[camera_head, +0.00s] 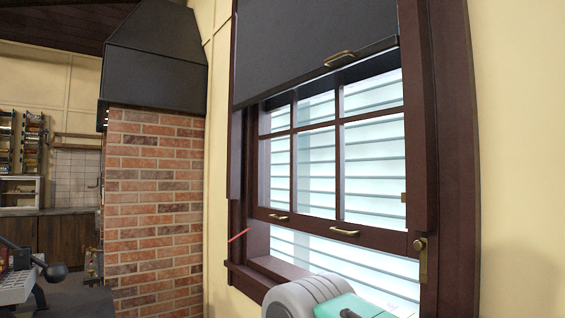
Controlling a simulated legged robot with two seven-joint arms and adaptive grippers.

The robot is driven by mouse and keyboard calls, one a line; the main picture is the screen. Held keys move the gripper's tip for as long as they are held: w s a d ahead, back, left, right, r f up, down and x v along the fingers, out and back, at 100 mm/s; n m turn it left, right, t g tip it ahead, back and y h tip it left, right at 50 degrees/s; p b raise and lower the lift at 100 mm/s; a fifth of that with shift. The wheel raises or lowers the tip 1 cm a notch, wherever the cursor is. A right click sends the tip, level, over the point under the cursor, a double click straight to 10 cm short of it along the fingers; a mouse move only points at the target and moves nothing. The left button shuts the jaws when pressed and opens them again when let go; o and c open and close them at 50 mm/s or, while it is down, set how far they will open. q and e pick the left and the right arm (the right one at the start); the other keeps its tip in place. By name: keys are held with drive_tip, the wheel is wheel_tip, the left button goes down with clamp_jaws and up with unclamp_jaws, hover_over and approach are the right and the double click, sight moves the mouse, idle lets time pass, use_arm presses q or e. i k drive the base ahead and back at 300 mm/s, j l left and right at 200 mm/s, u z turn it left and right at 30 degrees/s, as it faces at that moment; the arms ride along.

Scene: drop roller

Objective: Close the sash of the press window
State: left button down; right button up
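The press window's sash (310,225) is a dark brown wooden frame with several panes, in the middle right of the head view. It is raised, with an open gap under its bottom rail through which pale slats show. Two brass handles, a left one (277,217) and a right one (344,232), are on the bottom rail. A dark panel (310,45) with a brass pull (340,57) covers the top of the window. I see neither of my grippers, and nothing touches the sash.
A brass latch (421,260) is on the right frame. A rounded grey and teal object (305,298) stands in front of the sill at the bottom; I cannot tell what it is. A brick column (155,200) is left of the window. A black-knobbed lever (55,272) is lower left.

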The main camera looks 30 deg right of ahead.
sight(397, 241)
drive_tip(key=z, duration=1.25)
